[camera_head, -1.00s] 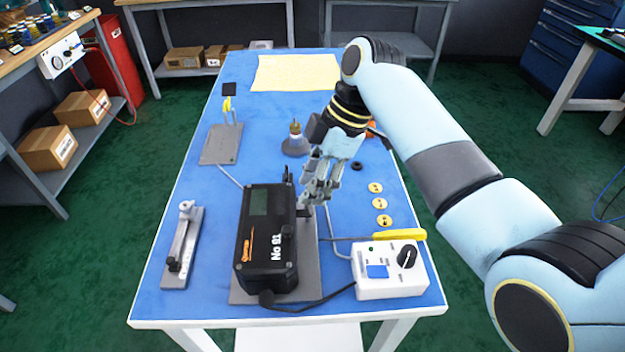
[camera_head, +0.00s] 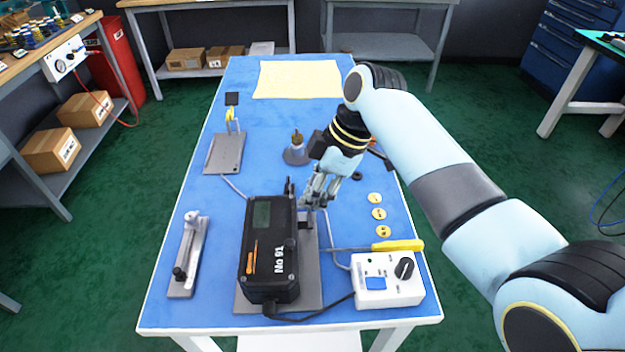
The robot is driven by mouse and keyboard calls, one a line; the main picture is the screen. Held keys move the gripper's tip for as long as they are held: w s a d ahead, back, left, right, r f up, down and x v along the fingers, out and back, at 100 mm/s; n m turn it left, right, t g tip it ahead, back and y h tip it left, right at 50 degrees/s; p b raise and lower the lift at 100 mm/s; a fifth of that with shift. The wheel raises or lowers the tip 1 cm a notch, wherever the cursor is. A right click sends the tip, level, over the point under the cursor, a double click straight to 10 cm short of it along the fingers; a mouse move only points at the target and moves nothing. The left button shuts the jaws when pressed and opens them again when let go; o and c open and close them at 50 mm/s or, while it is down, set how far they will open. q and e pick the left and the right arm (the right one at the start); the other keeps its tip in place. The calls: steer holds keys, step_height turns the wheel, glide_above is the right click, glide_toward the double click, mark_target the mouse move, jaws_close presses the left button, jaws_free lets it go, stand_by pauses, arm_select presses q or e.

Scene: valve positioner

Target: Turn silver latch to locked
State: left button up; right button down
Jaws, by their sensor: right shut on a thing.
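The black positioner box (camera_head: 268,250) stands on a grey plate (camera_head: 313,270) at the near middle of the blue table. My right gripper (camera_head: 314,194) is at the box's upper right side, fingers pointing down and toward me. It is shut on a small part there that its fingers mostly hide. I cannot tell for sure whether this part is the silver latch. A silver lever-like piece (camera_head: 192,240) with a pale knob at its far end and a black knob at its near end lies apart at the left. My left gripper is not in view.
A white control box (camera_head: 388,280) with a black dial stands at the near right. A yellow-handled screwdriver (camera_head: 396,246) lies behind it. Several yellow discs (camera_head: 379,214) lie further back. A grey plate with a stand (camera_head: 223,153) is at the left. The near cable crosses the table.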

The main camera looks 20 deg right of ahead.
steer(key=shift+s+a+f, duration=0.1)
steer(key=shift+s+a, duration=0.1)
steer(key=shift+s, duration=0.3)
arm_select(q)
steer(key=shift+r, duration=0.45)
arm_select(e)
steer(key=shift+f+m, duration=0.15)
steer(key=shift+m, duration=0.15)
steer(key=c, duration=1.6)
jaws_free()
steer(key=shift+s, duration=0.15)
steer(key=shift+o, duration=1)
steer(key=shift+s, duration=0.15)
steer(key=o, duration=0.4)
steer(key=shift+r, duration=0.2)
steer(key=shift+c, duration=0.2)
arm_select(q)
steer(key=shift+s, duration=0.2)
arm_select(e)
steer(key=shift+w, duration=0.25)
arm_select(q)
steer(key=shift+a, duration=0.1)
arm_select(e)
steer(key=shift+d+r, duration=0.1)
